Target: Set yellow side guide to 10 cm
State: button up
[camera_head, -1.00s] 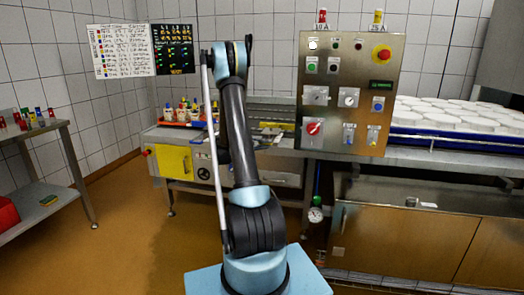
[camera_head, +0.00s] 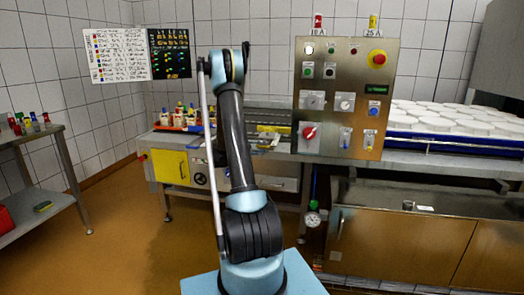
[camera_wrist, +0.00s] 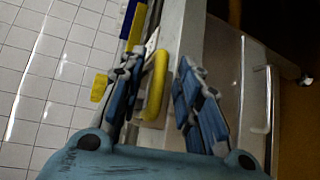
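A yellow bar (camera_head: 270,128), which looks like the yellow side guide, lies on the steel machine (camera_head: 285,143) behind my arm in the head view. In the wrist view, a rounded yellow piece (camera_wrist: 157,85) stands between my fingers, nearer the left one. I cannot tell whether it touches that finger or is part of the guide. My gripper (camera_wrist: 160,66) is open, with its blue and black fingers apart. In the head view the gripper is hidden behind my arm. No scale reading for the guide is legible.
A control panel (camera_head: 340,75) with knobs and a red stop button stands right of my arm. White moulds (camera_head: 440,115) sit in a blue tray further right. A side table (camera_head: 22,138) stands at the left. The floor (camera_head: 120,225) between is clear.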

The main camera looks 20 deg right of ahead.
jog(key=v, duration=1.1)
jog(key=shift+a, duration=0.25)
